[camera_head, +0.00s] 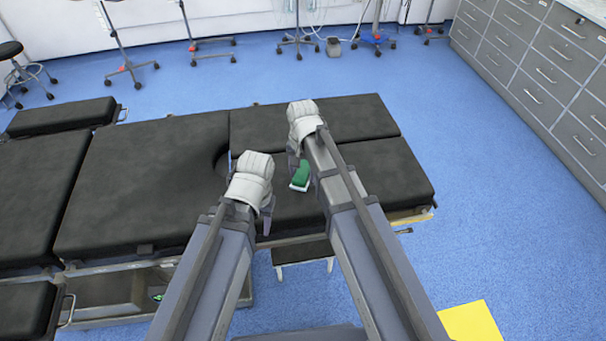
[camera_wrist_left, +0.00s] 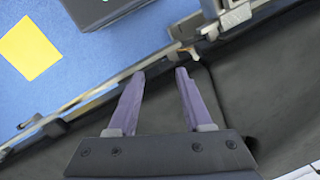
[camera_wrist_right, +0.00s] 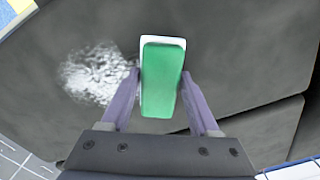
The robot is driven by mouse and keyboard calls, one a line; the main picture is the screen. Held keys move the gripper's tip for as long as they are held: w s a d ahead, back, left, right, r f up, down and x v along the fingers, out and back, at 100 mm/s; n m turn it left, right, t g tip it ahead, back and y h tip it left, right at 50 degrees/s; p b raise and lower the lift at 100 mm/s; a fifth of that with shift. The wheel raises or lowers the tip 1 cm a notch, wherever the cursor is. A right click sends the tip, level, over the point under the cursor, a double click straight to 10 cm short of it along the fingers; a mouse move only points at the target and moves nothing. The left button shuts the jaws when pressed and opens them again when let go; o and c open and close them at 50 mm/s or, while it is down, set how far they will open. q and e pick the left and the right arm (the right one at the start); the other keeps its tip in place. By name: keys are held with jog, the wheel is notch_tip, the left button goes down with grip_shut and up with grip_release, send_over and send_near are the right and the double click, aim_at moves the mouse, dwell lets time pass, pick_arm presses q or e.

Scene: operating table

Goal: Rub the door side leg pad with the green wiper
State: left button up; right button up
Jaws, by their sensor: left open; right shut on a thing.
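The green wiper (camera_wrist_right: 162,82), a green block with a white base, is held between the fingers of my right gripper (camera_wrist_right: 160,98). In the head view the wiper (camera_head: 301,175) is over the nearer black leg pad (camera_head: 395,180); I cannot tell whether it touches. A white powdery patch (camera_wrist_right: 97,74) lies on this pad, left of the wiper in the right wrist view; my right arm seems to hide it in the head view. The farther leg pad (camera_head: 350,116) lies beyond a seam. My left gripper (camera_wrist_left: 160,78) is open and empty above the table's near edge.
The main table pad (camera_head: 135,175) extends left, with a metal rail along the near side. A yellow square (camera_head: 471,322) lies on the blue floor at front right. Grey drawer cabinets (camera_head: 535,75) stand at right; wheeled stands are behind.

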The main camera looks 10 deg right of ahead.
pick_arm(q)
jog(key=shift+r, duration=0.1)
pick_arm(e)
jog(key=shift+w+d+r, duration=0.1)
jog(key=shift+d+r, duration=0.05)
jog(key=shift+d, duration=1.6)
jog(key=shift+w+d, duration=0.1)
jog(key=shift+d, duration=1.6)
jog(key=shift+d, duration=0.1)
jog(key=shift+w+d, duration=0.1)
jog(key=shift+d, duration=1.5)
pick_arm(q)
jog(key=shift+a+f, duration=0.1)
jog(key=shift+f, duration=0.1)
pick_arm(e)
jog(key=shift+w+d+f, duration=0.1)
jog(key=shift+d+f, duration=0.1)
jog(key=shift+d, duration=1.45)
pick_arm(q)
jog(key=shift+r, duration=0.1)
pick_arm(e)
jog(key=shift+r, duration=0.1)
